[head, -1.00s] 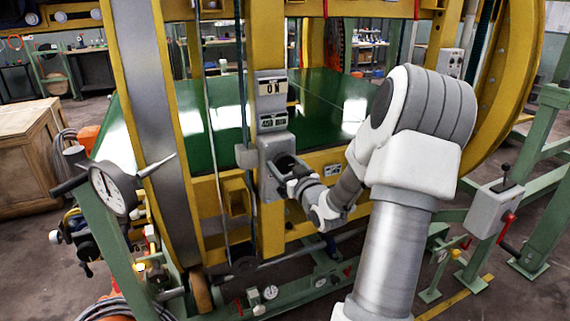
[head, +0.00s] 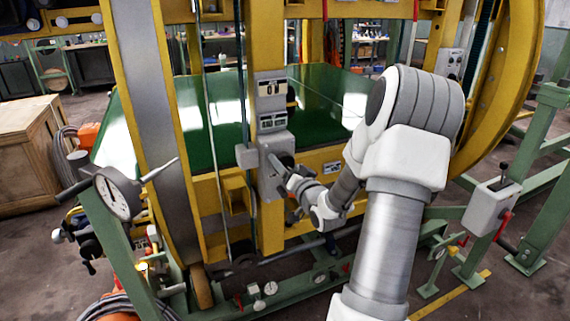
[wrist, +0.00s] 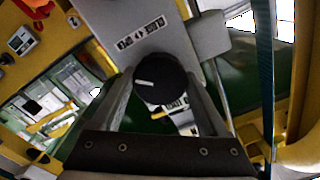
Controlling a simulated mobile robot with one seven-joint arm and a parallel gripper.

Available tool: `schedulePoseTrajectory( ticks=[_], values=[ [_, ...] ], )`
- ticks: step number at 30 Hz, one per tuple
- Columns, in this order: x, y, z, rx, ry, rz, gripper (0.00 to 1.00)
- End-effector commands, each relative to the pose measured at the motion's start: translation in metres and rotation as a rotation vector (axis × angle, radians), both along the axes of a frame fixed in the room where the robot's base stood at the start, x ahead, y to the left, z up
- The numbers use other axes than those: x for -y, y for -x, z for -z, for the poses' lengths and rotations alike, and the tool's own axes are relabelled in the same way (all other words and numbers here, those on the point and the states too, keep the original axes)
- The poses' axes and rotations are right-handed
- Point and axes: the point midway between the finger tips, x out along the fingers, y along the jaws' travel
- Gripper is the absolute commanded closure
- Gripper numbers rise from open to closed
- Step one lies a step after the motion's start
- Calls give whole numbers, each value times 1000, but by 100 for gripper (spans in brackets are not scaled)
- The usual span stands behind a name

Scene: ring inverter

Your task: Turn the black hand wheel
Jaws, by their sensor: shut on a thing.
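The black hand wheel (wrist: 160,82) is a round black knob with a short white line on its face. It sits on a grey control box (head: 270,150) fixed to a yellow post. In the wrist view it is between the two fingers of my gripper (wrist: 160,90), which are closed on its sides. In the head view my gripper (head: 282,168) reaches the front of the box, and the wheel is mostly hidden there by the gripper.
A grey lever box (head: 491,205) with a red handle is at the right. Yellow frame beams surround the box.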

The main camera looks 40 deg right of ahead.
Motion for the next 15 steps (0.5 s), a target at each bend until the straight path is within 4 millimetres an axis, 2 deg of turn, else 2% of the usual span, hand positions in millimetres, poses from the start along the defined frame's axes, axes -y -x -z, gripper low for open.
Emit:
schedulePoseTrajectory(
  ticks=[14,15],
  values=[
    [0,-1,-2,7,-11,1,79],
    [0,-1,-2,8,-11,0,18]
  ],
)
